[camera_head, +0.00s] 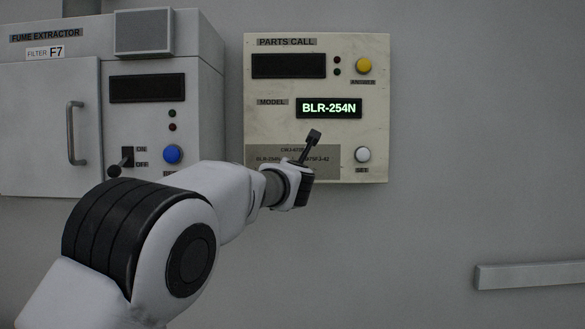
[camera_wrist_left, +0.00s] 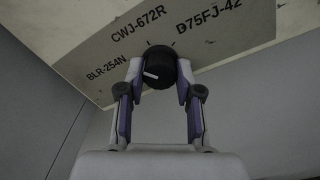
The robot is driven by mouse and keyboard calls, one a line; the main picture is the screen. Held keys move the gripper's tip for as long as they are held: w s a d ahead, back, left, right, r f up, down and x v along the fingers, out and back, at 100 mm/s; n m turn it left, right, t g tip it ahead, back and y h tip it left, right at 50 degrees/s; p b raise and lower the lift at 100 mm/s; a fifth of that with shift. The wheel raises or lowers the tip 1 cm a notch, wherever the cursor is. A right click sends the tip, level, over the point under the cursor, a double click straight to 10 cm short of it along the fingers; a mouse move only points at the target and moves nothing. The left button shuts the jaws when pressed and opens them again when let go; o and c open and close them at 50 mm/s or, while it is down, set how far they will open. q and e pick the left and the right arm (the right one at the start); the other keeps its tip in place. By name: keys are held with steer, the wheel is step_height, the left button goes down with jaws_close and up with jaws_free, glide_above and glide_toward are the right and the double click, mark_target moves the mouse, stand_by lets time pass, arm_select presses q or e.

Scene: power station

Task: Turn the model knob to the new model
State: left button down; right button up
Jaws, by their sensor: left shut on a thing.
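The PARTS CALL panel (camera_head: 375,120) is on the wall, and its MODEL display (camera_head: 328,108) reads BLR-254N in green. The black model knob (camera_wrist_left: 160,72) shows in the left wrist view, with a label plate above it reading BLR-254N, CWJ-672R and D75FJ-42. The knob's white mark points left, roughly towards BLR-254N. My left gripper (camera_head: 311,140) is in front of the panel's lower part and hides the knob in the head view. In the left wrist view its two fingers (camera_wrist_left: 159,78) are shut on the knob from both sides. My right gripper is not in view.
A white SET button (camera_head: 362,154) is right of the knob area, and a yellow button (camera_head: 364,65) is higher up. The fume extractor (camera_head: 50,120), with a toggle switch and blue button (camera_head: 172,154), stands left. A pale rail (camera_head: 530,275) is low on the right.

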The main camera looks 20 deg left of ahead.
arm_select(q)
steer(key=shift+m+p, duration=1.45)
steer(key=shift+m, duration=2.25)
steer(key=shift+f, duration=0.1)
